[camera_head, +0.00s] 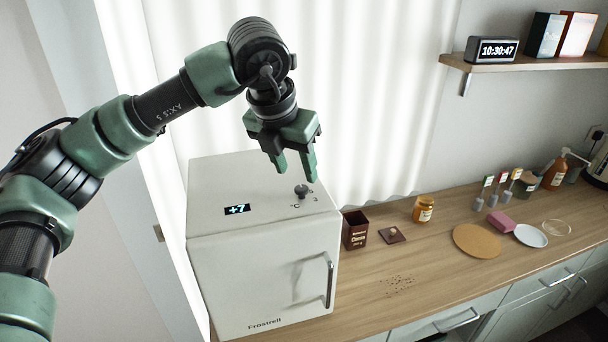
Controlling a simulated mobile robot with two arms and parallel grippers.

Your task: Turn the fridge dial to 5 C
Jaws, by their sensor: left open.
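The small white fridge (265,270) stands at the left end of the wooden counter. Its top carries a dark display (237,210) reading +7. The dark dial (300,191) sits on the top at the right, with small markings around it, including "°C" and "3"; other marks are too small to read. My left gripper (296,178) points down just above and beside the dial, its fingers apart and nothing seen between them. I cannot tell whether a finger touches the dial. My right gripper is not in view.
Right of the fridge stand an open cocoa tin (355,230), its lid (392,235) and an orange jar (423,209). A round cork mat (477,240), a pink block (501,222) and a white dish (530,236) lie farther right. Dark crumbs (397,284) lie on the counter front.

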